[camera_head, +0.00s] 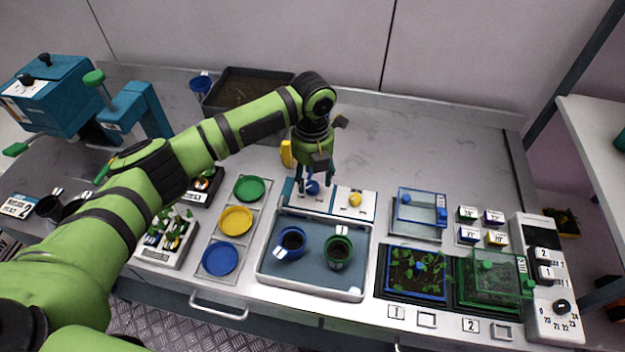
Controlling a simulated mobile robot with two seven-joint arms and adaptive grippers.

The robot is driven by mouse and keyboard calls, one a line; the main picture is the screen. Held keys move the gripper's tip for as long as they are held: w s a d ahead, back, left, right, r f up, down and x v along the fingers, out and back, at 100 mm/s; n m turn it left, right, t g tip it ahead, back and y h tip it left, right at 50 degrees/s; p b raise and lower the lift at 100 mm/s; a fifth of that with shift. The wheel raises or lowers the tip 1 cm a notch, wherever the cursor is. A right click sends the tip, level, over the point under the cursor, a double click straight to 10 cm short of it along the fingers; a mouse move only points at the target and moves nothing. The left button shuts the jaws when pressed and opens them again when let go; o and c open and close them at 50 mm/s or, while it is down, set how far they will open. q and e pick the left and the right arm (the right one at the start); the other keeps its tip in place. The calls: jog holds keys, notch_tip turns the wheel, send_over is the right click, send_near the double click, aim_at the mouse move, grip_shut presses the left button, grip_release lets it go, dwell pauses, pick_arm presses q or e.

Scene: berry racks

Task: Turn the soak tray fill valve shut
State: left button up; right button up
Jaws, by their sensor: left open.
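The soak tray (268,262) is a white-rimmed tray with a blue-grey inside, at the front middle of the bench. A white and blue panel (335,206) stands along its back edge, with a blue knob (313,188) on the left and a yellow knob (355,199) on the right. I cannot read which one is the fill valve. My left gripper (316,183) points down over the blue knob, open, with its fingers around or just above it; contact is not clear. My right gripper is not in view.
A blue pot (290,242) and a green pot (339,251) stand in the tray. Green, yellow and blue dishes (235,221) lie to the left. Planted trays (415,272) and a clear blue-edged box (420,212) stand to the right. The bench behind the box is clear.

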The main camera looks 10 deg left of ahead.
aim_at(312, 185)
pick_arm(q)
notch_tip(312, 185, up, 10)
jog(key=shift+f, duration=0.25)
jog(key=shift+f, duration=0.1)
dwell(0.4)
